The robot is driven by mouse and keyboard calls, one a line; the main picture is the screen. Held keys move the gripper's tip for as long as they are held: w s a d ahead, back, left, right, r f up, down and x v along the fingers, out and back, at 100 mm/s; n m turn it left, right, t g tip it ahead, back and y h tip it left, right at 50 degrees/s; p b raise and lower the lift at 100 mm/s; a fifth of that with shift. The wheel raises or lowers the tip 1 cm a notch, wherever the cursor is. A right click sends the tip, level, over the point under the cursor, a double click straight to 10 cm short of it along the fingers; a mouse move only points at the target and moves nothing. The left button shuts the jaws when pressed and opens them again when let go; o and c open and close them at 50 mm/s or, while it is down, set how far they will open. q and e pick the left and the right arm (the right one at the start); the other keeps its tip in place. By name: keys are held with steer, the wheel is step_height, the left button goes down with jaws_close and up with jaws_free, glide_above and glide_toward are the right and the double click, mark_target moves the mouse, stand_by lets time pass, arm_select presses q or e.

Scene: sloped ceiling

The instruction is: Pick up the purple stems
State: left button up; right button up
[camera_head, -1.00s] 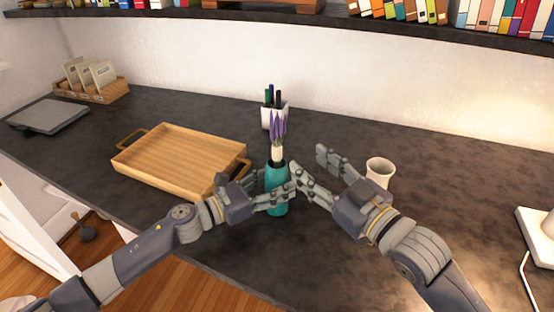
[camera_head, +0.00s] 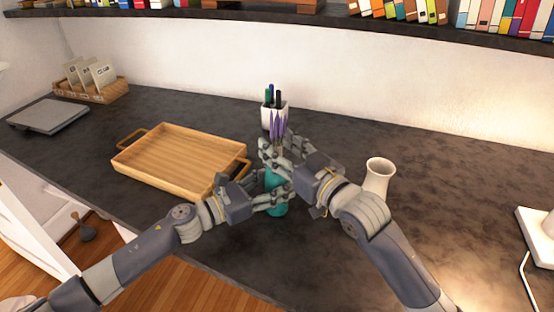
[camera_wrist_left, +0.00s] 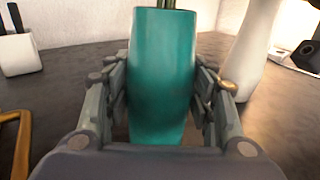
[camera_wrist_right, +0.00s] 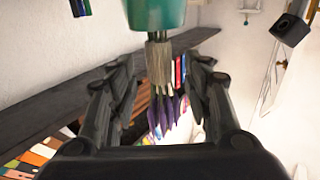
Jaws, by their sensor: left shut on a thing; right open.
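The purple stems (camera_head: 278,126) stand upright in the teal vase (camera_head: 276,205) on the dark counter. In the right wrist view the stems (camera_wrist_right: 165,112) hang upside down, with a pale wrapped band (camera_wrist_right: 159,62) by the vase mouth. My left gripper (camera_head: 280,196) is shut around the vase body, which fills the left wrist view (camera_wrist_left: 163,75). My right gripper (camera_head: 272,147) is open at the height of the stems, just above the vase. Its fingers lie on both sides of the stems in the right wrist view. The band is mostly hidden by the right fingers in the head view.
A white pen cup (camera_head: 268,116) stands behind the stems. A white vase (camera_head: 379,178) stands right of my right wrist. A wooden tray (camera_head: 180,155) lies to the left, and a lamp base (camera_head: 540,240) is far right. The counter's back right is clear.

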steer(key=shift+w+a, duration=0.45)
steer(key=shift+w, duration=0.1)
steer(key=c, duration=1)
step_height(320, 180, up, 18)
arm_select(q)
steer(key=o, duration=1.3)
